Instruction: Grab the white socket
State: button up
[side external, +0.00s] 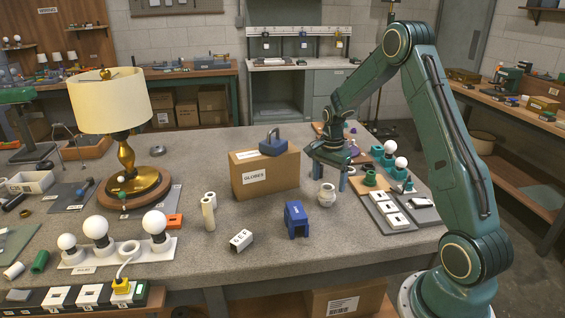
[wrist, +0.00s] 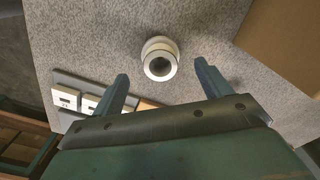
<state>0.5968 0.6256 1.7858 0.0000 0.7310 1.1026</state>
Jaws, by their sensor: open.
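The white socket (side external: 327,194) stands upright on the grey table, right of the blue block and in front of the cardboard box. In the wrist view the white socket (wrist: 160,60) shows from above as a pale ring with a dark hole. My gripper (side external: 340,178) is above the table, close behind and slightly above the socket in the side view. In the wrist view its two blue fingers (wrist: 162,76) are spread wide, with the socket lying between and just beyond their tips. The gripper is open and holds nothing.
A cardboard box (side external: 265,174) labelled GLOBES stands left of my gripper with a dark blue weight (side external: 273,143) on top. A blue block (side external: 297,219) stands left of the socket. A grey tray of white switches (side external: 391,211) lies to the right. Table in front of the socket is clear.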

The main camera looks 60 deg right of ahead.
aim_at(328, 193)
jog(key=shift+f, duration=0.4)
jog(key=shift+d+f, duration=0.15)
jog(key=shift+f, duration=2.45)
jog(key=c, duration=1.1)
jog(key=shift+o, duration=0.2)
jog(key=shift+r, duration=0.15)
notch_tip(328, 193, up, 20)
